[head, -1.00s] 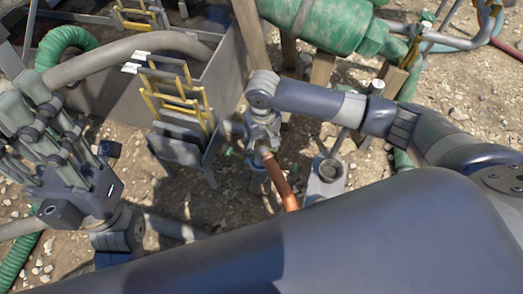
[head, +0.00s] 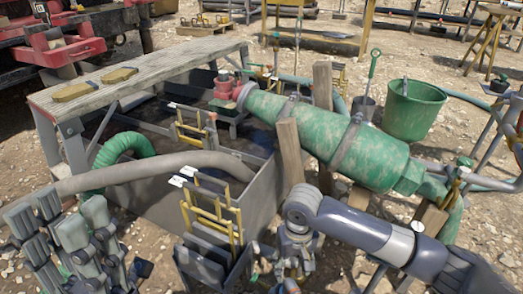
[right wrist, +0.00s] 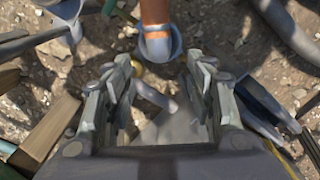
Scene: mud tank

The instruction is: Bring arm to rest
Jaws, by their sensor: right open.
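My right gripper (head: 297,262) hangs below its arm, right of the metal tank, near the bottom of the head view. In the right wrist view my right gripper (right wrist: 158,72) is open, with nothing between its fingers. An orange pipe with a grey collar (right wrist: 158,42) lies just beyond the fingertips, apart from them. My left gripper (head: 72,235) is at the lower left with its fingers pointing up. I cannot tell how far its fingers are apart, and its base is out of view.
The grey tank (head: 262,195) with yellow-framed racks (head: 215,215) stands between my grippers. A green cylinder (head: 330,140) on wooden posts lies behind my right arm. A wooden bench (head: 150,68) spans the tank's back left. A green bucket (head: 412,112) stands at the back right.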

